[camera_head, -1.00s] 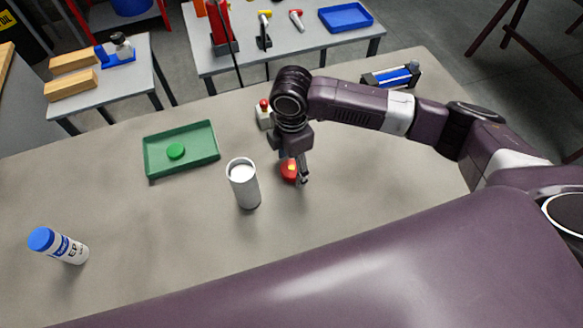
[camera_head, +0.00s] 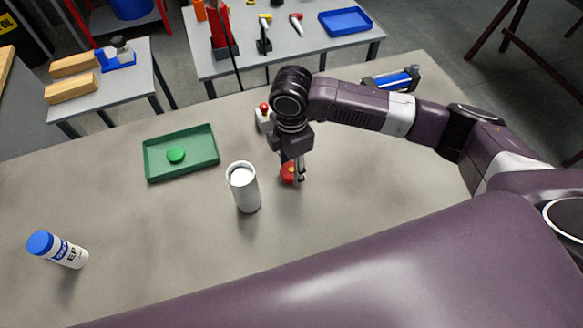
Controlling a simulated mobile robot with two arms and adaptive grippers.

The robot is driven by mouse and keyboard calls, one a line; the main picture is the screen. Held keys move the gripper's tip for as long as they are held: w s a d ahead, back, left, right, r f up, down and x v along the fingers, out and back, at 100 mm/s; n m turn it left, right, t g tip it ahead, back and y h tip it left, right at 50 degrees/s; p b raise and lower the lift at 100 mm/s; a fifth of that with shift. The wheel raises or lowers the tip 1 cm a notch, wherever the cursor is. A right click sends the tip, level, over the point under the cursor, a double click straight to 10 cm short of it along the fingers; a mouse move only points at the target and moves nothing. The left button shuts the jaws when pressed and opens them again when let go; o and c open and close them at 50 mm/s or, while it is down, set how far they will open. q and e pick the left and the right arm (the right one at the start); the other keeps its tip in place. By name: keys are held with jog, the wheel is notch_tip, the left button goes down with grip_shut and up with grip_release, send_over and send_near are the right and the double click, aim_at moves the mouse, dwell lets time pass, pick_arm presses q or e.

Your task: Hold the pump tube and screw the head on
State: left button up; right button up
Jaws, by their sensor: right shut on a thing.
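A white-grey pump tube (camera_head: 246,192) stands upright on the table (camera_head: 340,210), its open top facing up. To its right is a red pump head (camera_head: 287,174) with a small yellow part. My right gripper (camera_head: 297,175) points down and is shut on the red head, partly hiding it. The head is at or just above the table top; I cannot tell which. It is apart from the tube. My left gripper is not in view.
A white bottle with a blue cap (camera_head: 60,249) stands at the left. A small box with a red button (camera_head: 264,117) is behind my gripper. A blue-and-black device (camera_head: 392,80) lies at the back right.

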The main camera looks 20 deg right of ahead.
aim_at(291, 169)
notch_tip(291, 169, up, 19)
jog(key=b, duration=0.1)
jog(key=shift+r, duration=0.1)
dwell(0.3)
